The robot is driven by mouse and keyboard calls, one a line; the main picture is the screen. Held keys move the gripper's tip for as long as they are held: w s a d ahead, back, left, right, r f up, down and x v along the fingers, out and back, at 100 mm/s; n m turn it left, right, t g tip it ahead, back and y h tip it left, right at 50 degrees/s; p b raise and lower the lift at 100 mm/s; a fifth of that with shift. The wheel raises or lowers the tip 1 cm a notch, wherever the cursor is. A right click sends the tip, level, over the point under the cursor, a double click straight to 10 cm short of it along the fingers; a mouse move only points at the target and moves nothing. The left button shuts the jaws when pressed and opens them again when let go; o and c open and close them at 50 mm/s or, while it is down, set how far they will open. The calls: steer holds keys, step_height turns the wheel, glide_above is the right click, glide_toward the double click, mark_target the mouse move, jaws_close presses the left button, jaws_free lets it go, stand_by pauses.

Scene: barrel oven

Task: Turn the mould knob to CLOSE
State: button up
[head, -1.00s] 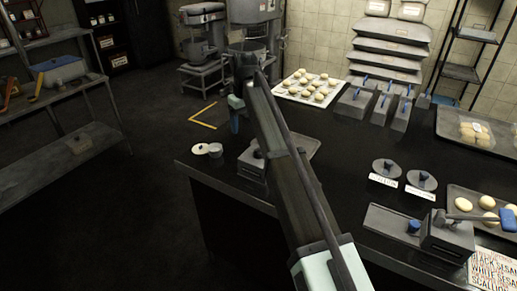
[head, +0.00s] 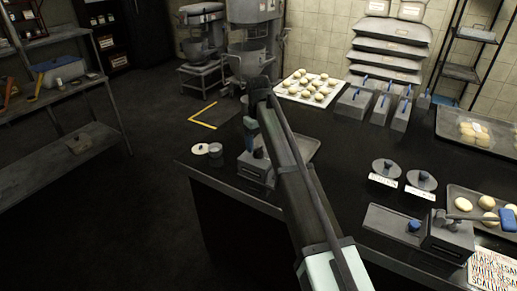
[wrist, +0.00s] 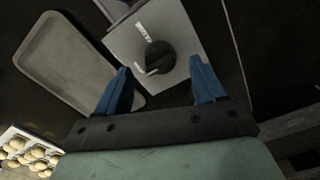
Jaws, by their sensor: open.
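The mould knob (wrist: 160,58) is a round black dial on a light grey plate (wrist: 122,40) in the wrist view. Small white labels sit above it and at its lower left, too blurred to read. My gripper (wrist: 159,65) is open, with one blue finger on each side of the knob in the picture; I cannot tell whether they touch it. In the head view the grey mould box (head: 256,176) stands near the counter's left front edge, with my gripper (head: 250,138) above it. My arm hides part of the box, and the knob is hard to make out there.
A grey tray (wrist: 75,58) lies beside the box, partly behind my arm in the head view (head: 306,146). Two small round pale items (head: 208,150) lie to its left.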

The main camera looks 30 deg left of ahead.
mark_target(258, 148)
steer(key=shift+f, duration=1.55)
steer(key=c, duration=1.1)
